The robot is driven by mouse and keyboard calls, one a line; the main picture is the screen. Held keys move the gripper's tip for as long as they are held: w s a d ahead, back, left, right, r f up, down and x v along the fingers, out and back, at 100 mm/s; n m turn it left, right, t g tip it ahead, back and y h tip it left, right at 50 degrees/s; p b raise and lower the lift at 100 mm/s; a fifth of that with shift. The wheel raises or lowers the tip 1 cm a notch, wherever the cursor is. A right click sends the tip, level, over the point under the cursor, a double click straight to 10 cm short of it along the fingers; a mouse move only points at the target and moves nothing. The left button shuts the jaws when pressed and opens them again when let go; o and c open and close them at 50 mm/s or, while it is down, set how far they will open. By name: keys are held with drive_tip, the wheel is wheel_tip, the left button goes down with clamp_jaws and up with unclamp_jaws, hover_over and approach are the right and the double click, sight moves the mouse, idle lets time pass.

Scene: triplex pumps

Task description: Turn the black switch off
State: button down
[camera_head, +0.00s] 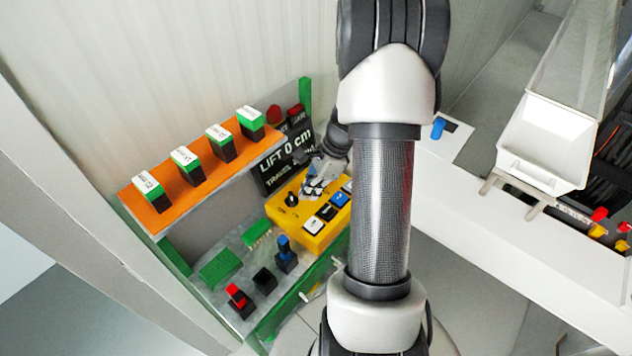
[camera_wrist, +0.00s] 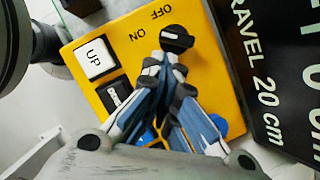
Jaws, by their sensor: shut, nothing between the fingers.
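The black switch (camera_wrist: 178,38) is a round knob with a white mark, on a yellow control box (camera_wrist: 222,58). The words ON and OFF are printed beside it. The white mark lies roughly level, toward the ON side. In the head view the switch (camera_head: 291,199) sits at the left end of the yellow box (camera_head: 318,240). My gripper (camera_wrist: 171,62) is shut and empty, its tips right beside the knob. I cannot tell whether they touch it. In the head view my gripper (camera_head: 311,189) is over the box, just right of the switch.
The box also has an UP button (camera_wrist: 97,60), a black button (camera_wrist: 116,95) and blue buttons. A black display (camera_head: 285,160) stands close behind it. An orange shelf (camera_head: 195,178) with several green-and-black blocks is at the left.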

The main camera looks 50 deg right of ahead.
sight(294, 209)
drive_tip(key=shift+x, duration=0.85)
drive_tip(key=shift+w+a+m, duration=0.1)
drive_tip(key=shift+a+m, duration=0.3)
drive_tip(key=shift+m, duration=0.3)
drive_tip(key=shift+a+r+t, duration=0.1)
drive_tip(key=shift+t, duration=0.2)
drive_tip(key=m, duration=0.1)
drive_tip(key=a+m+h, duration=0.1)
drive_tip(key=shift+s+m+t, duration=0.2)
drive_tip(key=shift+m+t, duration=0.1)
drive_tip(key=m, duration=0.2)
drive_tip(key=a+m+h+b, duration=0.1)
drive_tip(key=m, duration=0.1)
drive_tip(key=shift+a+m+t+h, duration=0.2)
drive_tip(key=shift+m+t+h, duration=0.1)
drive_tip(key=shift+m, duration=0.1)
drive_tip(key=shift+a, duration=0.2)
drive_tip(key=shift+a, duration=0.1)
drive_tip(key=shift+w+r, duration=0.1)
drive_tip(key=shift+r, duration=0.05)
